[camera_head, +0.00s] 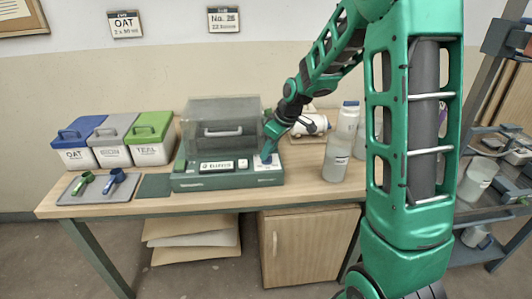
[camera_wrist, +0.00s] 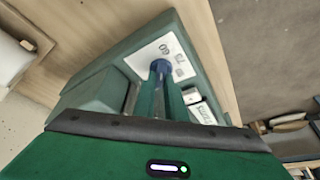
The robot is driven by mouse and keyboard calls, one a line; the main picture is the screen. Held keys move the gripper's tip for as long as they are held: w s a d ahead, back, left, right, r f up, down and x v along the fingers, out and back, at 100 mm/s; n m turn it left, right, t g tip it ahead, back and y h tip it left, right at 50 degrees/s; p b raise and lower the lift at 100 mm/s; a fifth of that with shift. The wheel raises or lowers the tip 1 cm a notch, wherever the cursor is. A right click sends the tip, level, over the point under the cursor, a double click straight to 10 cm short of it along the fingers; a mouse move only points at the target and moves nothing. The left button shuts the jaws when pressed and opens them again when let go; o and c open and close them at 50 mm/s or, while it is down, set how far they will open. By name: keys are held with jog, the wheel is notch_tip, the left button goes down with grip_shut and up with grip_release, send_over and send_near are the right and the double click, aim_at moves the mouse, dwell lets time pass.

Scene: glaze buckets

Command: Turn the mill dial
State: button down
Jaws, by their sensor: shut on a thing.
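The mill (camera_head: 225,182) is a green machine with a clear grey lid, standing on the wooden bench. Its dial (camera_wrist: 161,66) is a blue knob on a white plate marked with numbers at the right end of the front panel. My gripper (camera_head: 267,156) reaches down from the upper right onto this corner of the mill. In the wrist view my gripper (camera_wrist: 161,80) has its two green fingers shut on the blue dial. The fingers cover most of the dial, so its pointer setting cannot be read.
Blue, grey and green lidded buckets (camera_head: 150,153) stand at the left, behind a grey tray (camera_head: 75,193) with a green and a blue scoop. Clear jars (camera_head: 336,158) stand right of the mill. A shelf rack (camera_head: 495,200) is at the far right.

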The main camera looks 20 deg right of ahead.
jog(key=shift+w+r, duration=0.1)
jog(key=shift+w, duration=0.05)
dwell(0.3)
jog(key=c, duration=1.8)
grip_release()
jog(key=v, duration=1)
jog(key=shift+d+r, duration=0.2)
jog(key=shift+r, duration=0.05)
jog(key=s+d+f+m+g+h, duration=0.1)
jog(key=s+m, duration=0.5)
jog(key=s, duration=1.1)
jog(key=s+d+f+m+g+h, duration=0.1)
jog(key=s+d+m, duration=0.4)
jog(key=s, duration=1.3)
jog(key=shift+f+m+g, duration=0.15)
jog(key=shift+m+g, duration=0.75)
